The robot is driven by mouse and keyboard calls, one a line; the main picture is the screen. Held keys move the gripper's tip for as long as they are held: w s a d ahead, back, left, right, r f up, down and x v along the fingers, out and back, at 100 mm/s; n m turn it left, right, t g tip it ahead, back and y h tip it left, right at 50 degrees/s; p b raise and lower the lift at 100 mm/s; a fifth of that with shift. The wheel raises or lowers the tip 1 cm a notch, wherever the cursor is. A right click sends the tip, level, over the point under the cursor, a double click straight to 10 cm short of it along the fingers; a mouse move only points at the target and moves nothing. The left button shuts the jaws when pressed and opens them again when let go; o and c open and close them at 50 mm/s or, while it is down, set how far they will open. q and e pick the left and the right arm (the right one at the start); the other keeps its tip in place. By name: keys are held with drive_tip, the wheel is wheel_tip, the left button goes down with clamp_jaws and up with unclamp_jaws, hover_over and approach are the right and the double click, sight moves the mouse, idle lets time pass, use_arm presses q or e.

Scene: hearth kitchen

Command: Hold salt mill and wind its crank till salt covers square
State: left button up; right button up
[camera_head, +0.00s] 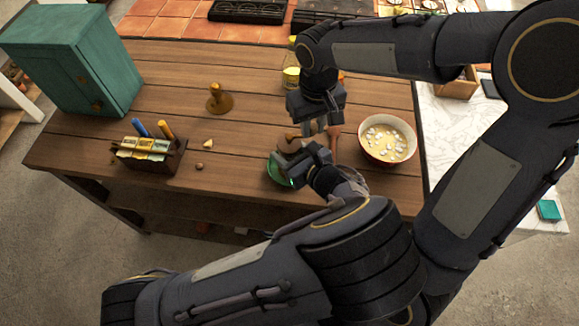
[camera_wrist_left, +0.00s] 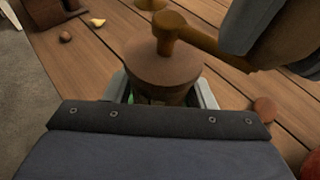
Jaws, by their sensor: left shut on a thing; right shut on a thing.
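The salt mill (camera_wrist_left: 165,72) is brown with a round top, seen from above in the left wrist view. My left gripper (camera_wrist_left: 162,96) is shut around its body. Its crank (camera_wrist_left: 207,42) runs from the top toward my right gripper. In the head view the crank (camera_head: 291,137) shows between the grippers. My right gripper (camera_head: 315,128) comes from above and is shut at the crank's outer end, which it hides.
A red-rimmed bowl (camera_head: 388,138) with pale contents stands right of the grippers. A wooden rack (camera_head: 150,157) with packets, a brass-coloured knobbed object (camera_head: 218,98) and a teal cabinet (camera_head: 75,60) stand left. A yellow-topped bottle (camera_head: 291,76) is behind.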

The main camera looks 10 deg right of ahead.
drive_tip(key=shift+a, duration=0.1)
drive_tip(key=s, duration=0.1)
drive_tip(key=s+a, duration=0.1)
drive_tip(key=shift+s, duration=0.35)
drive_tip(key=shift+a, duration=0.1)
drive_tip(key=shift+s+a, duration=0.8)
drive_tip(key=shift+a, duration=0.35)
drive_tip(key=shift+a, duration=1.5)
